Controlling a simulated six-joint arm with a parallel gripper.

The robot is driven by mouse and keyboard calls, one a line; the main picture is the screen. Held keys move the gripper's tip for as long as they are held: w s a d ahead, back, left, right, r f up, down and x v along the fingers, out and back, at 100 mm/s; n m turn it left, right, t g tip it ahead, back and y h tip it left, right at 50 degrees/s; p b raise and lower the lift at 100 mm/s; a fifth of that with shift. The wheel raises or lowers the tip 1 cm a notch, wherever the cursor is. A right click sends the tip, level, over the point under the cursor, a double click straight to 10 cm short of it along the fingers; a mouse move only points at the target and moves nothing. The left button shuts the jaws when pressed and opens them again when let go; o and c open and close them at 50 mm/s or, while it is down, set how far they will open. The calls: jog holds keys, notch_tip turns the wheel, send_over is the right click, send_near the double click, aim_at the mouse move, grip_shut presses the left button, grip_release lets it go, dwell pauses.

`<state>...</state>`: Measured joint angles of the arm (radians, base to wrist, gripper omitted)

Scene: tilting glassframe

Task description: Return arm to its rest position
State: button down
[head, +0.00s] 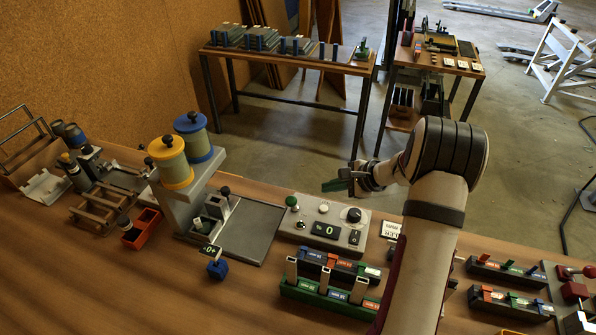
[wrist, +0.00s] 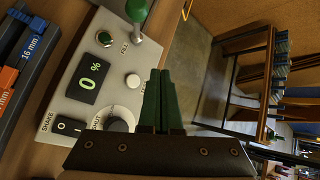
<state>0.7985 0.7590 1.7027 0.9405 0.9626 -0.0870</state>
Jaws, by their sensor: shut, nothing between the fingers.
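My arm rises from the front right of the bench in the head view and bends to the left. My gripper (head: 337,185) hangs in the air near the bench's far edge, beyond a grey control box (head: 325,228). Its green fingers are shut together with nothing between them. In the wrist view the gripper (wrist: 160,78) points past the side of the control box (wrist: 75,120), which shows a 0 % display, a dial and a green-topped lever. The gripper appears apart from the box.
A dispenser with yellow (head: 172,166) and blue (head: 196,141) containers stands left of the control box. A rack of labelled blocks (head: 328,285) is in front, with more racks (head: 508,272) at right. A brown wooden rack (head: 105,212) and orange bin (head: 141,229) are at left. A side table (head: 290,60) stands behind.

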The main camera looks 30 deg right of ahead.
jog(key=s+a+r+n+g+y, duration=0.1)
jog(key=s+a+r+n+g, duration=0.35)
jog(key=a, duration=0.65)
jog(key=s+a+r+n+g+y, duration=0.1)
jog(key=s+a+r+n, duration=0.5)
jog(key=a, duration=0.6)
jog(key=s+a+n+g+h, duration=0.1)
jog(key=s+a+n+h, duration=0.1)
jog(key=s, duration=0.8)
jog(key=s+a+r+n+g+h, duration=0.1)
jog(key=s+n+g+h, duration=0.1)
jog(key=s, duration=0.9)
jog(key=shift+a+n, duration=0.4)
jog(key=shift+n, duration=0.35)
